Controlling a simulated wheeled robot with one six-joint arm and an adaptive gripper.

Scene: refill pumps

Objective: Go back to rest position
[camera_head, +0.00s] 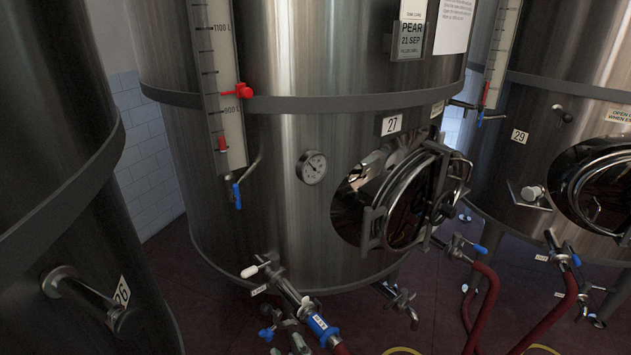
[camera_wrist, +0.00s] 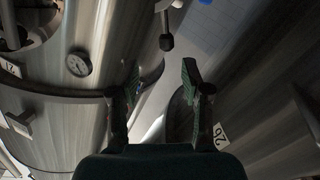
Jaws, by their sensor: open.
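My gripper (camera_wrist: 160,92) shows in the wrist view with its two fingers spread apart. It is open and nothing is between the fingers. My gripper and arm do not show in the head view. In the wrist view the picture is turned, with the steel tank (camera_wrist: 115,50) and its round gauge (camera_wrist: 78,64) at the left and the tank labelled 26 (camera_wrist: 265,125) at the right. A dark knob on a rod (camera_wrist: 166,42) shows beyond the fingertips. I cannot tell how far the fingers are from the tanks.
Tank 26 (camera_head: 75,240) is close at left, tank 29 (camera_head: 530,90) at right. Valves (camera_head: 285,295) and red hoses (camera_head: 485,300) sit low in front, above the dark red floor.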

